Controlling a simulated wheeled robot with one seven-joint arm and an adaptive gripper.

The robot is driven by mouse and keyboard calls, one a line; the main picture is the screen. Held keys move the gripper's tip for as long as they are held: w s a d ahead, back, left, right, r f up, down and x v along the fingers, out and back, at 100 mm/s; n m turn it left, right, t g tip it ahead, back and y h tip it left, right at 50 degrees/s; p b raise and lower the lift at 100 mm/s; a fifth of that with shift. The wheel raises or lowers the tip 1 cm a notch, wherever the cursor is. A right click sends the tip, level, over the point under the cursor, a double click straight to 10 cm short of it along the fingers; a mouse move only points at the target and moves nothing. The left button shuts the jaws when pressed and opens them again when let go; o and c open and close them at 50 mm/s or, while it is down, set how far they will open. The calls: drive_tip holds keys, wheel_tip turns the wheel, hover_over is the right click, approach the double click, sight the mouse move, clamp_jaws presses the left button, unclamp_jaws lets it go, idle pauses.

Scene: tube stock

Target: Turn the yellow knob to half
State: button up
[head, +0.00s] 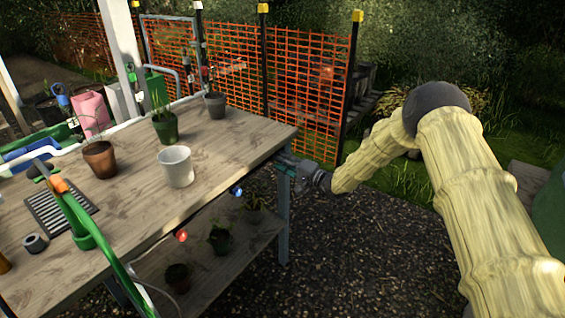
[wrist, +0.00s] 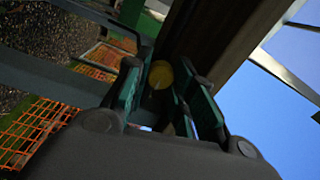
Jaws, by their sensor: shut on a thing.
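The yellow knob (wrist: 160,74) is round and sits between my fingers in the wrist view, under the bench edge; a pale mark shows on its face. My gripper (wrist: 157,83) is shut on it, one dark green finger on each side. In the head view my gripper (head: 287,168) is at the right end of the bench's front edge, and it hides the yellow knob there. How far the knob is turned I cannot tell.
A blue knob (head: 236,191) and a red knob (head: 181,235) are further left along the front edge of the wooden bench (head: 225,140). A white pot (head: 175,166) stands on top. An orange mesh fence (head: 305,85) is behind; open gravel (head: 340,250) lies in front.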

idle(0.4)
drive_tip(key=o, duration=1)
drive_tip(key=shift+o, duration=0.2)
drive_tip(key=shift+d, duration=0.1)
drive_tip(key=v, duration=1.2)
drive_tip(key=shift+f, duration=0.1)
